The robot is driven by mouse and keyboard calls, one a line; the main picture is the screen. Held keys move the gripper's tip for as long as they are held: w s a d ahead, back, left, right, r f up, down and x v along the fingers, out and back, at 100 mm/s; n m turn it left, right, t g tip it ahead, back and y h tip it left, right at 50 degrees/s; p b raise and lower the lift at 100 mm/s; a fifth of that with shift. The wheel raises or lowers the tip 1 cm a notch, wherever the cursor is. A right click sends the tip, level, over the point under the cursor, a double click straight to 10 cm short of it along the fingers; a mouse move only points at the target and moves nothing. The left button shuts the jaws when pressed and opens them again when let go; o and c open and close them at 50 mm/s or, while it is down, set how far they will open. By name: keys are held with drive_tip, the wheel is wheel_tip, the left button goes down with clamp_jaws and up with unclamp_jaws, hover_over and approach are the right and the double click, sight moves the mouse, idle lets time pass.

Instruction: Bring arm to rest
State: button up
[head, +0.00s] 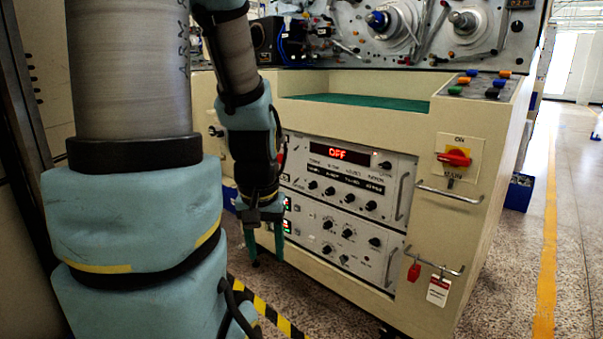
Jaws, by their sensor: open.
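My gripper (264,247) hangs at the end of my arm, pointing down, in front of the left part of the machine's front panel. Its two teal fingers are apart, and I see nothing between them. My arm, in light-blue padded covers, fills the left of the head view and hides part of the machine cabinet (470,240).
The cabinet's control panel (345,180) has a red display reading OFF. A red rotary switch (455,158), handles and hanging tags are on its right side. Spindles (390,25) sit above. Yellow-black tape (262,308) marks the floor. Open floor lies right.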

wheel_tip(320, 180, up, 24)
drive_tip(key=p, duration=2.2)
drive_tip(key=shift+w+f, duration=0.15)
drive_tip(key=shift+f, duration=0.1)
drive_tip(key=shift+d, duration=0.1)
